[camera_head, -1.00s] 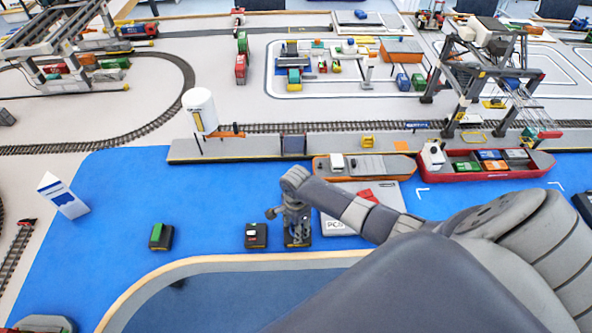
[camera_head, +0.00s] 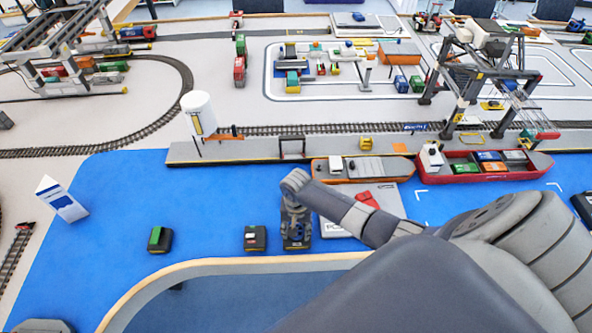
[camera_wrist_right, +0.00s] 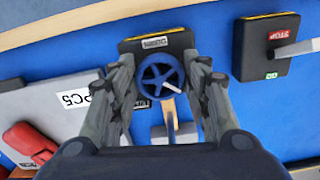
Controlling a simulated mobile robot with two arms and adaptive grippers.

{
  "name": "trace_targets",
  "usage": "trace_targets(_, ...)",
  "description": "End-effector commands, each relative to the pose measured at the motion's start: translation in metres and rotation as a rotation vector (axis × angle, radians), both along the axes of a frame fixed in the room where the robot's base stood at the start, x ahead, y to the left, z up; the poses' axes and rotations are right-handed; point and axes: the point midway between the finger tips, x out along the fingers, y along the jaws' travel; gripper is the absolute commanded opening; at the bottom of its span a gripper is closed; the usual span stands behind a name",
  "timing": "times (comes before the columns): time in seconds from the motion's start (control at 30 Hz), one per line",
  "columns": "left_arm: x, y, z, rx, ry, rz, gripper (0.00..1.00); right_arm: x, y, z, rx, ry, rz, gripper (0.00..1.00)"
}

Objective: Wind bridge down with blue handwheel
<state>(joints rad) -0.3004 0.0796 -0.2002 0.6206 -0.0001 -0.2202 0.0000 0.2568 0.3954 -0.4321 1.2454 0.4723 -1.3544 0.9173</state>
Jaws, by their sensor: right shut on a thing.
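The blue handwheel (camera_wrist_right: 160,77) shows in the right wrist view, a round spoked wheel with a pale handle. It sits on a dark box with a yellow edge. My right gripper (camera_wrist_right: 159,66) has a finger on each side of the wheel and is shut on it. In the head view my right gripper (camera_head: 296,232) points down over the box and hides the wheel. A dark frame (camera_head: 292,139) stands at the quay with a gap under its top bar; I cannot tell for sure that it is the bridge.
A lever box (camera_head: 255,238) stands beside my right gripper; its lever and STOP label show in the right wrist view (camera_wrist_right: 268,50). Another box (camera_head: 160,239) lies farther left. A grey panel with a red lever (camera_head: 385,198) is close on the right. Ships (camera_head: 485,167) line the quay.

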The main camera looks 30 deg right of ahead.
Motion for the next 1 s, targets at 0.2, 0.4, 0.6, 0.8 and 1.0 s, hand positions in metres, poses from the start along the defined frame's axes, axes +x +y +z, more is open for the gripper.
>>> trace_targets(0.2,0.0,0.0002,0.0,0.0,0.0,0.0,0.64,-0.001,-0.0008,-0.0002,0.002,0.001,0.206,0.2)
trace_targets(0.4,0.0001,0.0003,0.0,0.0,0.0,0.0,0.64,-0.0014,-0.0014,-0.0004,0.001,0.001,0.398,0.2)
trace_targets(0.6,0.0002,0.0003,-0.0001,0.0,0.0,0.0,0.64,-0.0017,-0.0023,-0.0004,0.002,0.001,0.587,0.2)
trace_targets(0.8,0.0001,0.0004,-0.0001,0.0,0.0,0.0,0.64,-0.0016,-0.0038,-0.0003,0.001,0.003,0.776,0.2)
trace_targets(1.0,0.0001,0.0004,-0.0001,0.0,0.0,0.0,0.64,-0.0011,-0.0047,-0.0001,0.001,0.001,0.967,0.2)
